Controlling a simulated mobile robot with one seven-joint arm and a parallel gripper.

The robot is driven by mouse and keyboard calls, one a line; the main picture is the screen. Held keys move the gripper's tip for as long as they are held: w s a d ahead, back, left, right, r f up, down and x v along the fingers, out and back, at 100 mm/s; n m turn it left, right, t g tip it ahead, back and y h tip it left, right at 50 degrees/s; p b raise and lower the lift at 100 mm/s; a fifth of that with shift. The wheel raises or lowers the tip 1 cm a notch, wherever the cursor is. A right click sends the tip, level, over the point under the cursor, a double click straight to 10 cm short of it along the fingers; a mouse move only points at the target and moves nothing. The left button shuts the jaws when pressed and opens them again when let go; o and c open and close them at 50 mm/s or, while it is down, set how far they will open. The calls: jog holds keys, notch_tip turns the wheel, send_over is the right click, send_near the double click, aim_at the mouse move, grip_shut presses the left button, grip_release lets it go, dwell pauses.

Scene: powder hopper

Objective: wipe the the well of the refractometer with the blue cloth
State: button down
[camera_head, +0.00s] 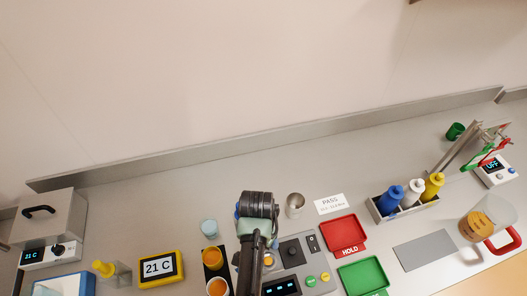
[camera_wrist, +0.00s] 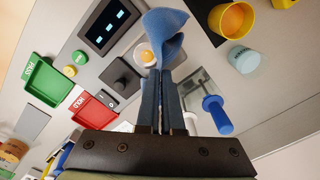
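A blue cloth (camera_wrist: 165,32) is pinched between the fingertips of my gripper (camera_wrist: 163,78) in the wrist view, its folded end spreading beyond them. The refractometer (camera_head: 310,272) is the grey unit with dark displays at the bottom centre of the head view; it also shows at the upper left of the wrist view (camera_wrist: 138,43). Its round well (camera_wrist: 147,55) has an orange-yellow centre and appears just left of the cloth. I cannot tell whether the cloth touches it. My arm hides part of the unit and the gripper in the head view.
A metal cup (camera_head: 295,205) stands behind the refractometer. Red (camera_head: 343,232) and green (camera_head: 363,275) trays lie to the right, with a bottle rack (camera_head: 405,207) farther right.

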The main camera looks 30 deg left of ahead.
notch_tip(320, 180, down, 7)
jog(key=b, duration=0.4)
grip_release()
jog(key=shift+r, duration=0.1)
dwell(0.4)
jog(key=shift+f+b, duration=1)
jog(key=shift+f, duration=0.3)
jog(key=shift+r, duration=0.1)
jog(key=shift+c, duration=0.6)
grip_shut()
jog(key=shift+s+r+p, duration=0.1)
jog(key=shift+r+p, duration=0.05)
jog(key=shift+p, duration=0.4)
